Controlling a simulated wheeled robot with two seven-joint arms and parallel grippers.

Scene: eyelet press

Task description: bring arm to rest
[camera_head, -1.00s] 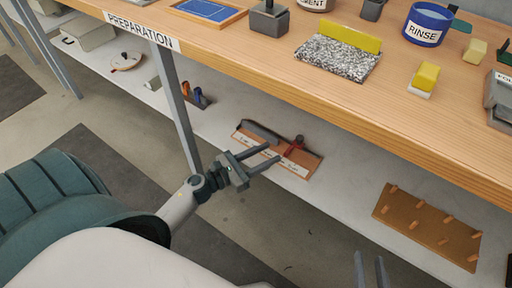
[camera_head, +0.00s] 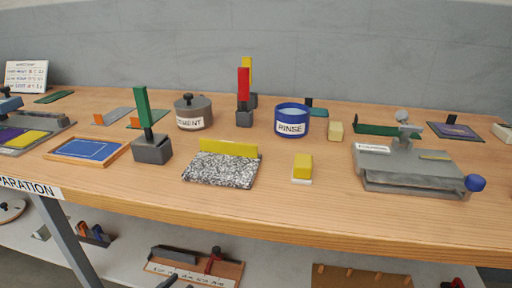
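Only the dark fingertips of what looks like my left gripper (camera_head: 178,284) show at the bottom edge, in front of the lower shelf. The two tips are apart with nothing seen between them. The rest of that arm is out of view. My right gripper is not in view. A grey press-like device (camera_head: 415,170) with a blue knob stands on the right of the wooden bench (camera_head: 300,215).
The bench holds a RINSE bowl (camera_head: 292,122), a CEMENT pot (camera_head: 193,112), a speckled block (camera_head: 220,171), a yellow block (camera_head: 303,166) and a green-handled stand (camera_head: 152,148). A tool board (camera_head: 225,271) and a pegged board (camera_head: 360,278) lie on the lower shelf (camera_head: 125,250).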

